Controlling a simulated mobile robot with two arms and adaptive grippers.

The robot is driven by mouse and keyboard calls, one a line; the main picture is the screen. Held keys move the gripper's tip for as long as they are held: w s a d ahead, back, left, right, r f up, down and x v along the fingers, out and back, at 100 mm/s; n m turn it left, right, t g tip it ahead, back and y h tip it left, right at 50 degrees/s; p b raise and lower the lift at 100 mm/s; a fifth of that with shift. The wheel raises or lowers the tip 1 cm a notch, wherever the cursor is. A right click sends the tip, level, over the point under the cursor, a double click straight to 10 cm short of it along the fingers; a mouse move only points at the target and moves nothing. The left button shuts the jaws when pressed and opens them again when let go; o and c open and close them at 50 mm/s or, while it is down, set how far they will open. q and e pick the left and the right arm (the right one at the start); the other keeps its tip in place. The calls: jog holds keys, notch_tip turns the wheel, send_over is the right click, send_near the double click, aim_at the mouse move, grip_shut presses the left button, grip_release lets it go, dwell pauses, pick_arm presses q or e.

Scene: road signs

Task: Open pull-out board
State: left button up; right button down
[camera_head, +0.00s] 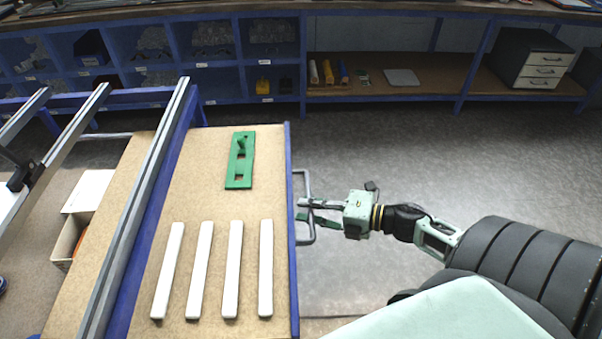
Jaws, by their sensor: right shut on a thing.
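The pull-out board (205,205) is a brown wooden panel with a blue front edge, in the left half of the head view. A grey metal handle (309,178) stands out from its blue edge on the right. My right gripper (305,211) comes in from the right and is shut on the handle, its fingers at the handle's upright bar. The board shows a wide stretch of surface to the right of a blue and metal rail (146,190). My left gripper is not in view.
A green plate (240,168) with a raised part and several white bars (236,270) lie on the board. An open box (72,232) is at the left. Blue shelving (225,45) and a drawer cabinet (530,57) stand at the back. The grey floor to the right is clear.

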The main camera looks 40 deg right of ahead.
jog(key=shift+d, duration=0.1)
jog(key=c, duration=1.8)
grip_release()
jog(key=v, duration=1.2)
